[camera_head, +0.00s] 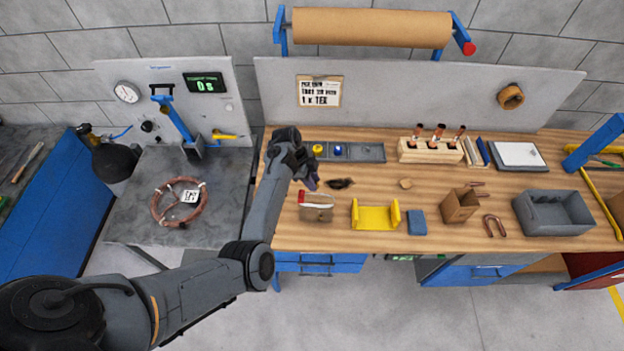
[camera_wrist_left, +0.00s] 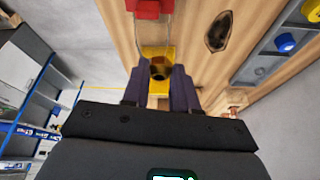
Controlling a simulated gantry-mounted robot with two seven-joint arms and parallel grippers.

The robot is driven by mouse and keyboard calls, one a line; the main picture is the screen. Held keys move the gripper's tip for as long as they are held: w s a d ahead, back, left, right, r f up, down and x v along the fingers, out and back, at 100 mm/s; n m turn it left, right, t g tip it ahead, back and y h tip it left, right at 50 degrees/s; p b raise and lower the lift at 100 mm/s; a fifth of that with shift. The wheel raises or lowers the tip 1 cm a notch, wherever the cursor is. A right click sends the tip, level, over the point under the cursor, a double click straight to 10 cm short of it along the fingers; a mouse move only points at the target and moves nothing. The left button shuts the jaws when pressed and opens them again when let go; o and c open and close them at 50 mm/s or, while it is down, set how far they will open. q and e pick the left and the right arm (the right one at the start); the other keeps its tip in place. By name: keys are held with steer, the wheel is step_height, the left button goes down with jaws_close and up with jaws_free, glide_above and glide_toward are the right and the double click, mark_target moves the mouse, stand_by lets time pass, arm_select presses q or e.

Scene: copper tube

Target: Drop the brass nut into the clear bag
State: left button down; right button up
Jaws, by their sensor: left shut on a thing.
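My left gripper (camera_head: 312,184) is above the wooden bench, just behind the clear bag (camera_head: 316,213). The bag has a red and white top edge and lies near the bench's front edge. In the left wrist view, the purple fingers of the left gripper (camera_wrist_left: 158,88) are closed around the brass nut (camera_wrist_left: 158,72), whose dark hole shows between them. The nut is too small to make out in the head view. A red part (camera_wrist_left: 148,8), seemingly of the bag, shows at the top of the wrist view. My right gripper is not in view.
A yellow cradle (camera_head: 376,225) stands right of the bag, with a blue block (camera_head: 417,222) beyond. A shallow grey tray (camera_head: 368,153) with yellow and blue pieces lies behind. A dark oval (camera_head: 340,183) is on the bench near the gripper. The grey bin (camera_head: 533,224) stands far right.

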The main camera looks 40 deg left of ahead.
arm_select(q)
steer(key=c, duration=0.8)
jaws_free()
steer(key=shift+r, duration=0.15)
steer(key=b+v, duration=0.2)
steer(key=v, duration=0.8)
steer(key=shift+s+a+r, duration=0.1)
steer(key=shift+a+r, duration=0.05)
steer(key=shift+r, duration=0.15)
steer(key=shift+f, duration=0.1)
